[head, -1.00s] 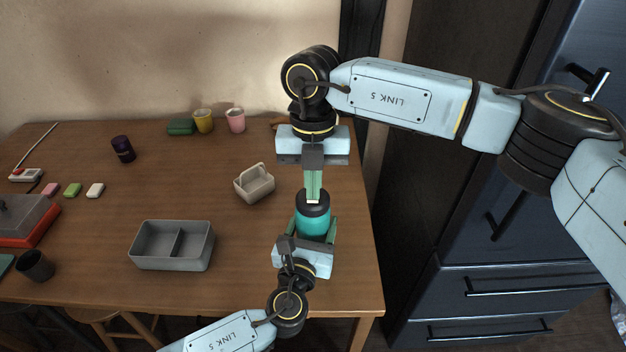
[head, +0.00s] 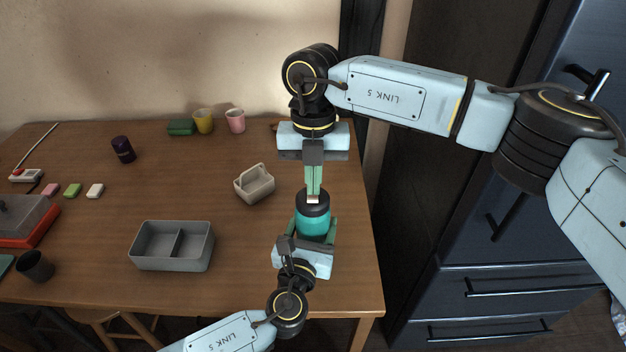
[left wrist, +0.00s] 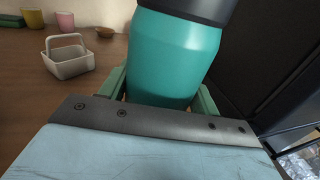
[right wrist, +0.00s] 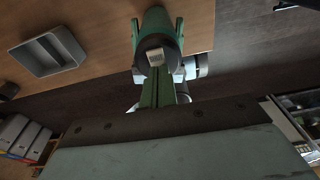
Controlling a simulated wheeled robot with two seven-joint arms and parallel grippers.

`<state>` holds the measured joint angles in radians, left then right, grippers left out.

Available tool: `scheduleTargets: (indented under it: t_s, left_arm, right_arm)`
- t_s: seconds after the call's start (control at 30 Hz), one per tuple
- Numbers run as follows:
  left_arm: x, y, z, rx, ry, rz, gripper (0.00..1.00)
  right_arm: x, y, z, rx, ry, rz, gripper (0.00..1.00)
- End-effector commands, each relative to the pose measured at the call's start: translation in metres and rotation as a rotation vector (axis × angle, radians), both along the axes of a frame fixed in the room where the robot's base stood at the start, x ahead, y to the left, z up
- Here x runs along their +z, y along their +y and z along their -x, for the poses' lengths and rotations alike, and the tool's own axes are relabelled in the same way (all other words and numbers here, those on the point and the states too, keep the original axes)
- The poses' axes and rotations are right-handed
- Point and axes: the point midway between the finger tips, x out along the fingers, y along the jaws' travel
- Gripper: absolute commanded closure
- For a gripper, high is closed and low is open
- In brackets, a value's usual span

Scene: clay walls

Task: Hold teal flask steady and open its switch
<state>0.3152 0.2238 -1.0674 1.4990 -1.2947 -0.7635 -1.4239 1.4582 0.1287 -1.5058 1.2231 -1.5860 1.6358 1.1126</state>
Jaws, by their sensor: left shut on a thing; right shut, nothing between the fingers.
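The teal flask (head: 313,222) with a black cap stands upright near the table's right edge. My left gripper (head: 307,238) is shut around its body; the left wrist view shows the teal body (left wrist: 172,58) between the green fingers. My right gripper (head: 313,194) is shut with nothing between its fingers and points at the flask's cap from the far side. A small pale switch (right wrist: 156,58) shows on the cap, right at the fingertips in the right wrist view. I cannot tell whether the fingertips touch it or which way it is set.
A white basket (head: 254,186) stands left of the flask, and a grey divided tray (head: 140,262) lies farther left. Pink (head: 236,121) and yellow (head: 203,121) cups stand at the back. A dark cabinet (head: 470,235) is to the right.

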Motion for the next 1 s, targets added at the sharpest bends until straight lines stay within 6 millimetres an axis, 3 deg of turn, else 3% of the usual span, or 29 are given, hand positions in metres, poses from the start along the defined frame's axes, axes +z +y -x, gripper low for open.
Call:
scheduleTargets:
  t_s: [0.17,0.27,0.7,1.0]
  left_arm:
    - [-0.001,-0.001,0.001,-0.002,0.005,0.002,0.75]
    - [-0.001,-0.001,0.001,-0.002,0.005,0.002,0.75]
    - [-0.002,-0.001,0.001,-0.003,0.006,0.003,0.75]
    - [-0.002,-0.001,0.001,-0.003,0.006,0.003,0.75]
  right_arm:
    - [0.007,0.000,-0.001,0.001,-0.001,0.000,1.00]
    - [0.022,0.001,-0.003,0.000,-0.005,-0.001,1.00]
    - [0.116,0.000,-0.014,-0.001,-0.003,0.000,1.00]
    - [0.139,0.000,-0.017,0.000,0.000,0.001,1.00]
